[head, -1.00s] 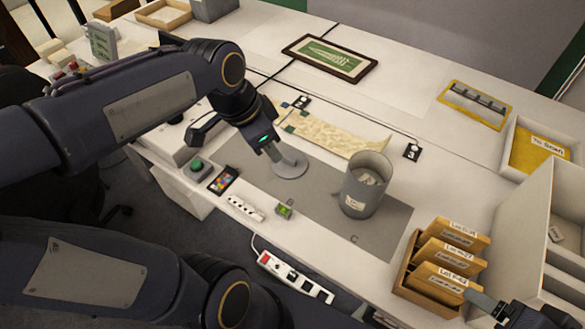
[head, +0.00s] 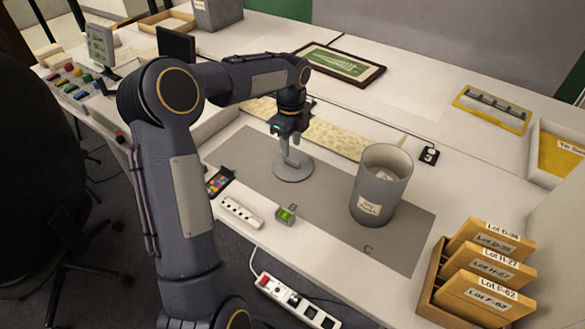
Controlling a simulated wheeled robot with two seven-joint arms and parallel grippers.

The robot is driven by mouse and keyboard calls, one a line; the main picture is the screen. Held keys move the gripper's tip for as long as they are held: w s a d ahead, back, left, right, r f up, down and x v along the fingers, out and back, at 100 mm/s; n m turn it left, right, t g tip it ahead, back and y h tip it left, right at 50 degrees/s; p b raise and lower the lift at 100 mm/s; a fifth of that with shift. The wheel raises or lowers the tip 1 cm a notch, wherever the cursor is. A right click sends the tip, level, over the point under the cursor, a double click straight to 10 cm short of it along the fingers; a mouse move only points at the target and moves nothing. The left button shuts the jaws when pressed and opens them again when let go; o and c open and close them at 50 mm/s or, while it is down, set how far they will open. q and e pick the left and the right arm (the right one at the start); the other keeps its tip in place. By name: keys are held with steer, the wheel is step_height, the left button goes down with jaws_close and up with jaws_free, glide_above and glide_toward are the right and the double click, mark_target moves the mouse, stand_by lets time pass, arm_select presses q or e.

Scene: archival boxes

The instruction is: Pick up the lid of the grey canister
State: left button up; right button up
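The grey canister (head: 381,190) stands upright and open-topped on the grey mat, a label on its front and something pale inside. Its round grey lid (head: 292,170) lies on the mat to the left of the canister, apart from it. My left gripper (head: 290,153) points down over the middle of the lid, at its upright grey handle. The fingertips and handle blend together, so I cannot tell whether the fingers are closed on it. The lid appears to rest on the mat. My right gripper is out of view.
A green-screened device (head: 286,214), a white socket strip (head: 241,212) and a colour card (head: 219,181) lie in front of the lid. A patterned strip (head: 340,134) lies behind. A wooden box of lot folders (head: 433,290) stands at right. The mat between lid and canister is clear.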

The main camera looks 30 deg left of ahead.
mark_target(293, 159)
arm_select(q)
steer(key=f, duration=0.5)
steer(key=shift+d+f, duration=0.1)
steer(key=shift+d, duration=0.1)
steer(key=shift+c, duration=0.5)
jaws_close()
